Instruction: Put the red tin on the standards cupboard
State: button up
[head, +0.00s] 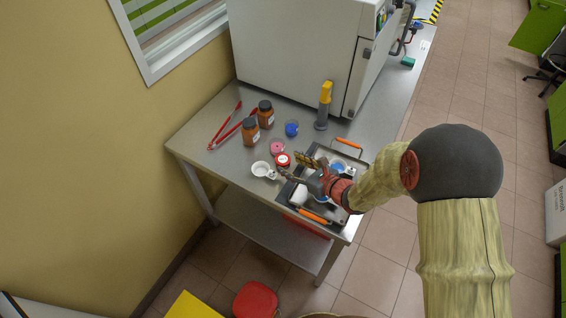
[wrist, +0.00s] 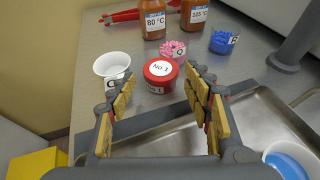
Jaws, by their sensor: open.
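The red tin (head: 283,160), a small round tin with a white "No 1" label on its lid, stands on the steel table beside the tray. In the wrist view the red tin (wrist: 158,82) lies just ahead of the gap between my fingertips. My gripper (head: 291,166) is open and empty, above the tray's left edge, low and close to the tin. In the wrist view my gripper (wrist: 160,90) has its yellow-padded fingers spread wide, one to each side of the tin. I cannot tell which thing, if any, in view is the standards cupboard.
A white cup (wrist: 113,67) stands left of the tin; a pink-filled dish (wrist: 173,49) is right behind it. A blue-filled dish (wrist: 224,41) and brown bottles (head: 251,132) stand farther back. The metal tray (wrist: 258,118) is close on the right. A large white cabinet-like unit (head: 290,50) fills the table's back.

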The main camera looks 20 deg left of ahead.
aim_at(284, 160)
jog(key=b+x, duration=0.1)
jog(key=x, duration=0.3)
jog(key=shift+f, duration=0.1)
jog(key=shift+c, duration=1.2)
jog(key=c, duration=0.7)
jog(key=shift+c, duration=0.6)
